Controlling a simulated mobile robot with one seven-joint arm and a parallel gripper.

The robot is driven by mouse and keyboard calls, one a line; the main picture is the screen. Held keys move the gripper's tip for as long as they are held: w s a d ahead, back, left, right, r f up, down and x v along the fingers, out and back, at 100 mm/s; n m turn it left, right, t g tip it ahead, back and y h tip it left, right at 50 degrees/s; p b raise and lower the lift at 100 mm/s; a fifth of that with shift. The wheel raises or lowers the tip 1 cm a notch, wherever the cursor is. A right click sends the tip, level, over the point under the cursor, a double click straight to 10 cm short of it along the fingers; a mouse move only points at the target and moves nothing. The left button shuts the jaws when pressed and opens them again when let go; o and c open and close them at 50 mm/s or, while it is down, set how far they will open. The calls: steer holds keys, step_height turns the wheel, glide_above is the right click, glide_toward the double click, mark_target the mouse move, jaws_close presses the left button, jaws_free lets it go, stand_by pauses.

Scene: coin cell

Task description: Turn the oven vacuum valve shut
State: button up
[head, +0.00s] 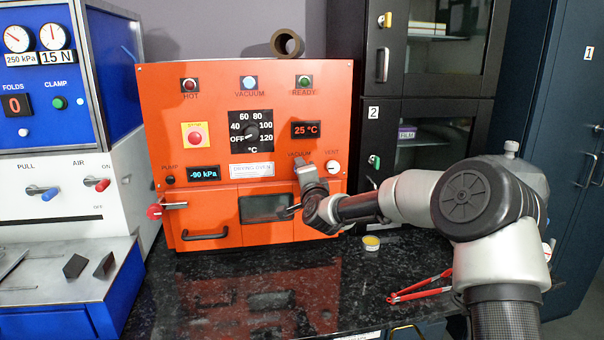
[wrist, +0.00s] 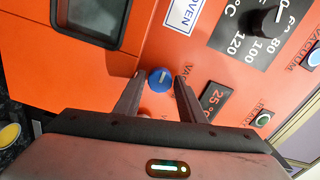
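The orange oven (head: 215,110) stands on the counter, with a "VACUUM" label on the right of its front panel. In the wrist view a round blue valve knob (wrist: 159,80) with a pale pointer line sits on the orange panel. My gripper (head: 306,166) is at the panel by that label and hides the knob in the head view. In the wrist view my gripper (wrist: 160,76) is open, with one finger on each side of the knob. Orange panel shows between knob and fingers, so neither finger appears to touch it. The oven's pressure display (head: 204,173) reads -90 kPa.
A white vent knob (head: 332,167) is close to the right of my gripper. The oven door window (head: 265,207) is below. A small yellow-topped jar (head: 371,243) and red-handled tongs (head: 420,287) lie on the counter at right. The dark counter front (head: 240,305) is clear.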

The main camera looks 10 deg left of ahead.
steer(key=shift+o, duration=0.9)
